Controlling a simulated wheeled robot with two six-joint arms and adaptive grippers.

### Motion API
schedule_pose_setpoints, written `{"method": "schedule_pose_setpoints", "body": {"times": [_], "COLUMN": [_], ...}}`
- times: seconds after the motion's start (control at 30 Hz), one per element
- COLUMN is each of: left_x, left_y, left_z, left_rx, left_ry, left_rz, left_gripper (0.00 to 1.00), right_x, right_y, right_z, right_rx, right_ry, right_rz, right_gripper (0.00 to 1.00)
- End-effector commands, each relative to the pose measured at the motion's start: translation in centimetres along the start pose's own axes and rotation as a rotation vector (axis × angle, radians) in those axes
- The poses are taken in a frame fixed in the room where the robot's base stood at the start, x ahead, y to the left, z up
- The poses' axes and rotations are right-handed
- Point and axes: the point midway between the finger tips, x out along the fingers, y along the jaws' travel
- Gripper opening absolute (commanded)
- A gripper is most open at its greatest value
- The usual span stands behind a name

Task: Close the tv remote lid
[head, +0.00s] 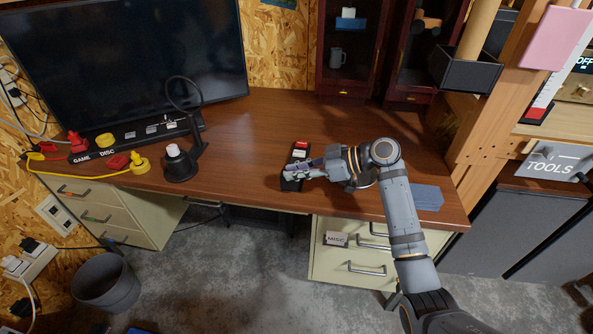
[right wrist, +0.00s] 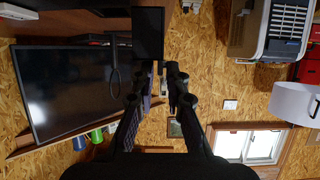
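The tv remote (head: 291,184) is a dark, narrow thing on the wooden desk, near its front edge, in the head view. Its far end shows a red and a white patch. My right gripper (head: 296,170) is over the remote from the right, and its fingers hide the middle of it. I cannot tell the lid apart from the remote, nor whether the fingers touch it. In the right wrist view my right gripper (right wrist: 161,72) shows two fingers with a gap between them. The remote is not clear there. My left gripper is not in view.
A large black screen (head: 130,65) stands at the back left of the desk (head: 245,130). A black lamp (head: 180,163) stands left of the remote. The desk between lamp and remote is clear.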

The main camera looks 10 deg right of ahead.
Motion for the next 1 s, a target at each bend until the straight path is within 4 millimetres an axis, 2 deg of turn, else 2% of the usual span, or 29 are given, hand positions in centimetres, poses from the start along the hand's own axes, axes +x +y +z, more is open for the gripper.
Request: {"method": "schedule_pose_setpoints", "body": {"times": [0.07,0.53,0.8,1.0], "left_x": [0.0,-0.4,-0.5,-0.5], "left_y": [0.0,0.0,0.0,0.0], "left_z": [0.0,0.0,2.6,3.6], "left_rx": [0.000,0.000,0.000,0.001], "left_ry": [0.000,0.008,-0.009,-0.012], "left_rz": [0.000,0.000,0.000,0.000], "left_gripper": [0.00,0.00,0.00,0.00], "right_x": [0.0,-0.1,-0.3,-0.3], "right_y": [0.0,0.3,1.6,2.7], "right_z": [0.0,-0.3,-0.7,-0.6], "right_rx": [0.000,0.040,0.196,0.335], "right_ry": [0.000,0.000,-0.001,0.001], "right_rz": [0.000,-0.016,-0.081,-0.139], "right_gripper": [0.00,0.00,0.00,0.00]}}
